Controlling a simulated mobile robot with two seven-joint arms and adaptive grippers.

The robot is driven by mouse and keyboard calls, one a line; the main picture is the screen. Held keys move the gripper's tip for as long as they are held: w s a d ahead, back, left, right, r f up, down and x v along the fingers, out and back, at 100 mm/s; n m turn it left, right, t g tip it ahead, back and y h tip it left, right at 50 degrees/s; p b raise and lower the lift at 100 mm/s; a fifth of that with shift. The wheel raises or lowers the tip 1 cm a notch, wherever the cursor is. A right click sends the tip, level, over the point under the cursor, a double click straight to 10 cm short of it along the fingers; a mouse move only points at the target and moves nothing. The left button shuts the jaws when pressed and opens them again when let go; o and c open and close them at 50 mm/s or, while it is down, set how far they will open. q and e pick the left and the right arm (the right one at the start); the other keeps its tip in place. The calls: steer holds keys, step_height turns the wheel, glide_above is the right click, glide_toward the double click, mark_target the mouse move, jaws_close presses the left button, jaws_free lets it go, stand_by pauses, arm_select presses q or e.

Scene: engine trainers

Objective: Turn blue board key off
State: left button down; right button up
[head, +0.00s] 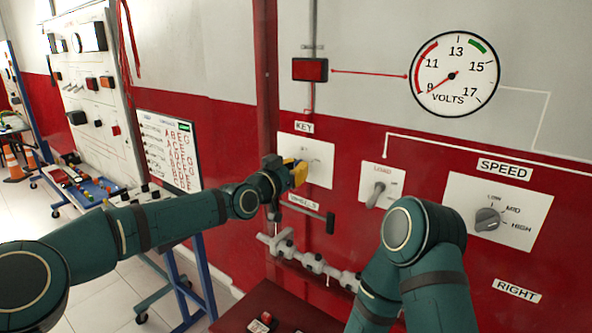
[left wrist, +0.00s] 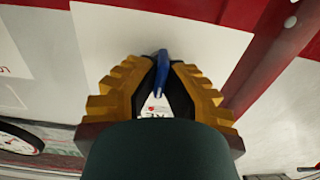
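The white KEY panel (head: 322,172) is on the red part of the wall in the head view. My left gripper (head: 296,172) is at its left side and hides most of the key switch. In the left wrist view, the blue key (left wrist: 158,72) stands out from the white panel (left wrist: 110,35). The yellow, dark-padded fingers of my left gripper (left wrist: 160,85) close in on both sides of it and appear to touch it. The key's angle against its marks cannot be read. My right arm shows at the lower right of the head view, but its gripper is out of view.
A LOAD switch (head: 376,192) and a SPEED knob (head: 488,218) are to the right. Above are a dark red lamp (head: 310,70) and a voltmeter (head: 455,75) with its needle near 9. A pipe with valves (head: 308,262) runs below the KEY panel.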

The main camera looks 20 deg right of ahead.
stand_by(0.4)
arm_select(q)
steer(key=c, duration=1.1)
jaws_free()
steer(key=v, duration=1.2)
